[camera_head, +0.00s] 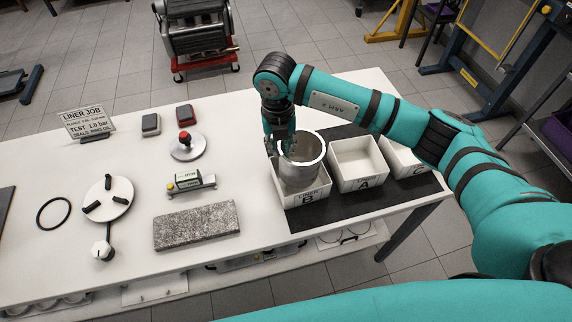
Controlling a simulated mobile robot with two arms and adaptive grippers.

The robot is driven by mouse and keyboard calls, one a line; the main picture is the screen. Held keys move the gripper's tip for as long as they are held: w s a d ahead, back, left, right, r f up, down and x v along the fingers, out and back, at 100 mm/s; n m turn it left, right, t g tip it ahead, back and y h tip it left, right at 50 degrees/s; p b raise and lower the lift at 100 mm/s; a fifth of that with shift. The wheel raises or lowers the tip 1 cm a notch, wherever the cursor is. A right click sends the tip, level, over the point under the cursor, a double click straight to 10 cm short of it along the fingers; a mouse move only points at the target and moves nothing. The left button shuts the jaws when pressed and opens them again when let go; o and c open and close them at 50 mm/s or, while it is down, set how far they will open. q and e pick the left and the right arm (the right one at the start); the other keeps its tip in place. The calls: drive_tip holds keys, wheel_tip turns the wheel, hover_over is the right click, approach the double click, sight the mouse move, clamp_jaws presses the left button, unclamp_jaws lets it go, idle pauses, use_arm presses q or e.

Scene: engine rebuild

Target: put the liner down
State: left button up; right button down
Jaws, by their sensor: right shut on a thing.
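The liner (305,170) is a grey metal cylinder with an open top. It stands roughly upright in the white bin labelled LINER B (310,197), with its upper part above the bin walls. My right gripper (284,146) comes down from above and is shut on the liner's left rim. Whether the liner's bottom touches the bin floor is hidden by the bin's front wall. My left gripper is not in view.
Bin A (357,183) and bin C (424,166) stand right of bin B on a black mat (385,201). A granite block (196,225), a small level-like gauge (191,184), a three-pad disc (108,198) and a black ring (53,213) lie left. A sign (88,121) stands at the back.

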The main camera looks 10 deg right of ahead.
wheel_tip(320, 180, down, 6)
drive_tip(key=shift+r+p, duration=0.15)
drive_tip(key=shift+p, duration=0.5)
drive_tip(key=c, duration=1.4)
unclamp_jaws()
drive_tip(key=shift+s, duration=0.1)
drive_tip(key=shift+r, duration=0.1)
drive_tip(key=r+b, duration=0.1)
drive_tip(key=r, duration=0.5)
drive_tip(key=r+b, duration=0.1)
drive_tip(key=r, duration=0.5)
drive_tip(key=shift+s+a+b, duration=0.1)
drive_tip(key=shift+a+b, duration=0.1)
drive_tip(key=shift+b, duration=0.2)
drive_tip(key=shift+a+f, duration=0.1)
